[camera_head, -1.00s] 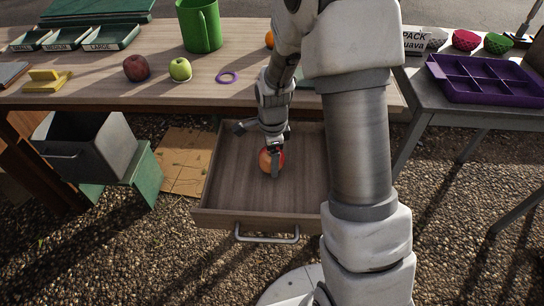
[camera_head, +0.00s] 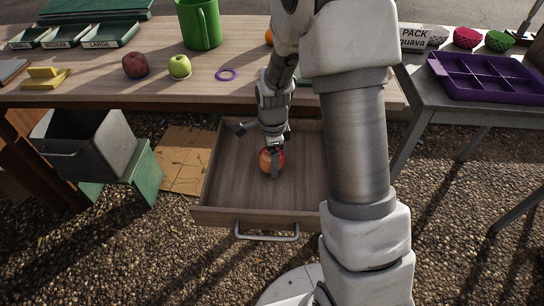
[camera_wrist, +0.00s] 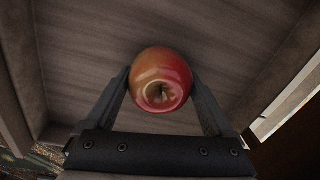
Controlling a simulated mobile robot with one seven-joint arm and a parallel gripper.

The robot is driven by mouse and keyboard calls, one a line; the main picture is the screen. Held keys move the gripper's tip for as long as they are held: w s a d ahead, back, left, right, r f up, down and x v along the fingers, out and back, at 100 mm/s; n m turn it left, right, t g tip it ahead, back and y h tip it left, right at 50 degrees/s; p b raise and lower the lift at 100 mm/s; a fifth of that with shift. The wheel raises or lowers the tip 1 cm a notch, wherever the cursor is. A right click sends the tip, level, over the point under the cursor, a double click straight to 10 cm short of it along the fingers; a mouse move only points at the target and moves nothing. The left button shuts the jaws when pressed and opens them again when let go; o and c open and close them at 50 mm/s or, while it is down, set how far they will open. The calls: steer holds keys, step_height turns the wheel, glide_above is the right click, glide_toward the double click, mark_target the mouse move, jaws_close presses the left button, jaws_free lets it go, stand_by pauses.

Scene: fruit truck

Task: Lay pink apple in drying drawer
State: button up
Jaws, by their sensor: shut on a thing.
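The pink apple (camera_head: 267,160), red and orange, is between the fingers of my gripper (camera_head: 274,163), inside the open wooden drawer (camera_head: 240,190). In the wrist view the apple (camera_wrist: 161,80) sits between the two dark fingertips of my gripper (camera_wrist: 162,88), which is shut on it. The drawer floor (camera_wrist: 110,30) shows behind the apple. I cannot tell whether the apple touches the floor. The drawer is pulled out below the table, its handle (camera_head: 266,236) facing front. My arm hides the drawer's right side.
On the table (camera_head: 120,90) are a dark red apple (camera_head: 136,65), a green apple (camera_head: 179,66), a purple ring (camera_head: 227,74) and a green mug (camera_head: 200,25). A grey bin (camera_head: 85,145) stands left of the drawer. A purple tray (camera_head: 490,95) lies on the right table.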

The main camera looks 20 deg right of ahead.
steer(key=shift+f, duration=0.45)
stand_by(0.6)
steer(key=o, duration=1.3)
steer(key=shift+c, duration=0.2)
steer(key=shift+r, duration=0.1)
steer(key=shift+r+p, duration=3.9)
steer(key=shift+r, duration=1.15)
